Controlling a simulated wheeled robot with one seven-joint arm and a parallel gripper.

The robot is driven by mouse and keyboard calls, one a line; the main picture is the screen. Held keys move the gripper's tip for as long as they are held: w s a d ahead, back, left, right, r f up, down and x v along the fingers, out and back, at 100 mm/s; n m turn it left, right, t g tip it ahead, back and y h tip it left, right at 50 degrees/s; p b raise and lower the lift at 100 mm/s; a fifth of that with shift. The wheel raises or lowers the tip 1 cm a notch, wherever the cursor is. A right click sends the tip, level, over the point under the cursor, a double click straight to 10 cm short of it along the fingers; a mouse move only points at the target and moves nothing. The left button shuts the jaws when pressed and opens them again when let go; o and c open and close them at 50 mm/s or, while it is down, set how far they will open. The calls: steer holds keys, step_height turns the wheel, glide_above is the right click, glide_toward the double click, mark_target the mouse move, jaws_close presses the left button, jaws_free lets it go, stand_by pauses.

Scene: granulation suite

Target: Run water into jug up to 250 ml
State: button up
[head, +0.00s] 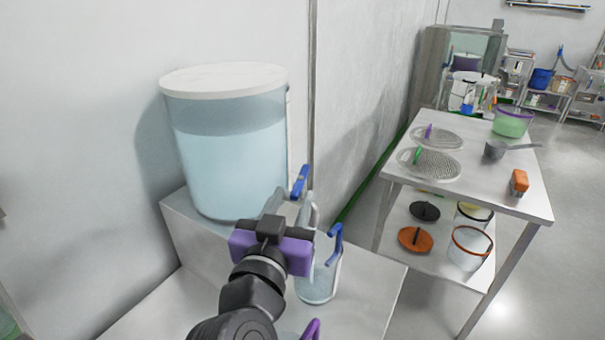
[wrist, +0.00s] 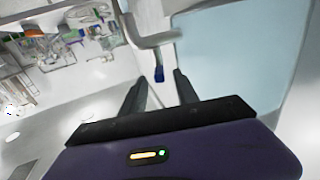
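A large clear tank (head: 228,160) of pale blue water with a white lid stands on a raised block. Its grey tap (head: 308,212), with a blue lever (head: 299,182) pointing up, is at the tank's right side. A clear jug (head: 318,284) with a blue handle (head: 335,245) stands upright below the tap, partly hidden by my gripper; I cannot read its level. My purple gripper (head: 272,228) is in front of the tap. In the wrist view my gripper (wrist: 160,82) has its fingers apart and empty, with a blue tip (wrist: 159,74) on a grey part in the gap's line, seemingly beyond the fingertips.
A purple handle (head: 312,330) shows at the bottom edge, near the jug. The pale stand (head: 372,290) is bare right of the jug. A steel table (head: 468,200) to the right holds sieves, a scoop and a green tub. Open floor lies beyond it.

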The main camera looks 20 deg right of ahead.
mark_target(306, 165)
steer(key=p+x, duration=0.1)
steer(key=x, duration=0.6)
jaws_close()
